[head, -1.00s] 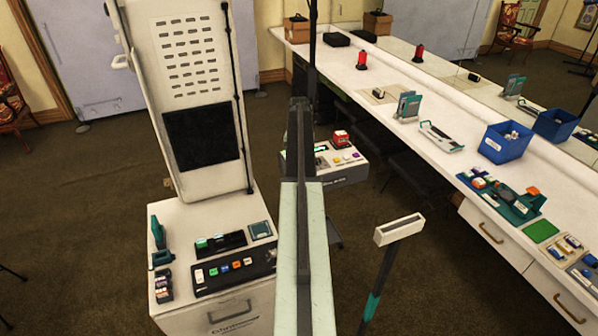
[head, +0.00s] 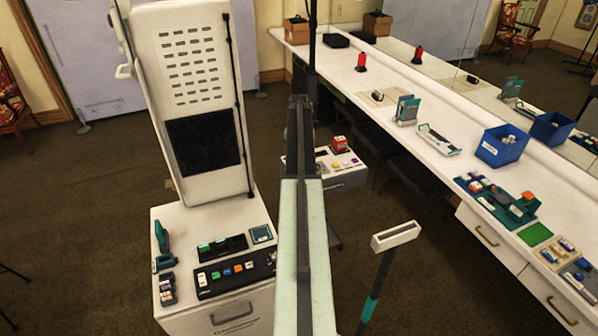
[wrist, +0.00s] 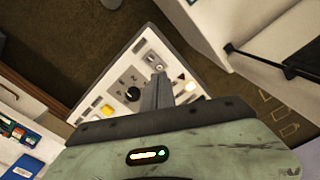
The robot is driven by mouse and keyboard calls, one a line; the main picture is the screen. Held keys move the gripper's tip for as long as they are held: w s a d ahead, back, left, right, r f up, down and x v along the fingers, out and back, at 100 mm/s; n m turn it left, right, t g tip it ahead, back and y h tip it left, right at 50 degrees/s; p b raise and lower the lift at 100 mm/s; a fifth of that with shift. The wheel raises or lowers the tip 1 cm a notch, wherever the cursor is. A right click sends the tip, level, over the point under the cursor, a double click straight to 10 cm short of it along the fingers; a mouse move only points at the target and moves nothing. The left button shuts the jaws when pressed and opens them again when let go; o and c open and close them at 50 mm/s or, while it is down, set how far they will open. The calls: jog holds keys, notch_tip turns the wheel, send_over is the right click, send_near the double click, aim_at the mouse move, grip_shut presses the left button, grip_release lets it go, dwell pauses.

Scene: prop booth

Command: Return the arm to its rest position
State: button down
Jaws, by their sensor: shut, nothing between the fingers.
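My arm (head: 305,215) rises through the middle of the head view, a pale green link with a dark bar along it. My gripper's fingers cannot be made out in that view. In the wrist view my gripper (wrist: 158,92) is shut, its grey fingers together and empty. The fingers show in front of a pale control box (wrist: 112,103) with a black knob and coloured buttons. I cannot tell the gap between them. The control box (head: 343,172) also stands behind my arm in the head view, partly hidden, with a red block on it.
A white cabinet (head: 166,235) with a tall back panel and button strips stands at left. A long white counter (head: 420,115) runs along the right, with a blue bin (head: 502,146) and teal devices. A slim stand (head: 395,235) rises at front right. Brown carpet lies between.

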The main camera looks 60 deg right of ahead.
notch_tip(320, 180, up, 2)
jog(key=shift+r+p, duration=0.1)
jog(key=shift+p, duration=0.65)
jog(key=w+a+f+n+b, duration=0.2)
jog(key=w+a, duration=0.6)
jog(key=a, duration=0.1)
jog(key=w+a+f+n+b, duration=0.1)
jog(key=w+a+f+b, duration=0.1)
jog(key=w+a, duration=0.7)
jog(key=w+a+f+n+b, duration=0.1)
jog(key=w+a+n, duration=0.15)
jog(key=a, duration=0.75)
jog(key=w+a+f+n+b, duration=0.1)
jog(key=w+a+f+b, duration=0.15)
jog(key=a, duration=0.85)
jog(key=s+a+f+n+b, duration=0.1)
jog(key=a+n, duration=0.1)
jog(key=a, duration=0.9)
jog(key=s+a+f+n+b, duration=0.1)
jog(key=s+a+n, duration=0.1)
jog(key=a, duration=0.8)
jog(key=s+a+f+n+b, duration=0.1)
jog(key=s+a+n, duration=0.1)
jog(key=s+a, duration=0.8)
jog(key=shift+s+a+f+n, duration=0.2)
jog(key=shift+s+n, duration=0.15)
jog(key=shift+s, duration=0.3)
